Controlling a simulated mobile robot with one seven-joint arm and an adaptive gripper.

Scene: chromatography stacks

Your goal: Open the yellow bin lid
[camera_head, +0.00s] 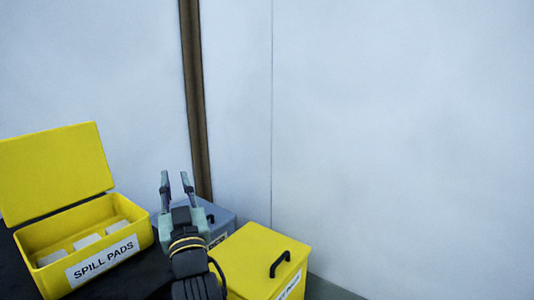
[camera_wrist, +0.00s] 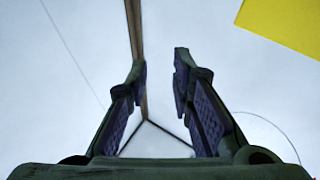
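A yellow bin labelled SPILL PADS (camera_head: 40,257) stands at the left in the head view. Its lid (camera_head: 55,170) is raised and leans back, and pale pads show inside. A second yellow bin (camera_head: 245,262) stands at the lower right of my arm, with its lid shut and a black handle (camera_head: 279,264) on top. My gripper (camera_head: 174,178) points up between the two bins, open and empty, touching neither in view. In the wrist view my gripper (camera_wrist: 160,65) shows a gap between its fingers, and a yellow panel (camera_wrist: 285,25) is at the upper right.
A grey-blue bin (camera_head: 213,216) with a dark handle stands behind my gripper, partly hidden. A brown vertical strip (camera_head: 195,100) runs up the pale wall (camera_head: 400,130). A dark surface (camera_head: 130,283) lies between the bins. The space above the shut yellow bin is clear.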

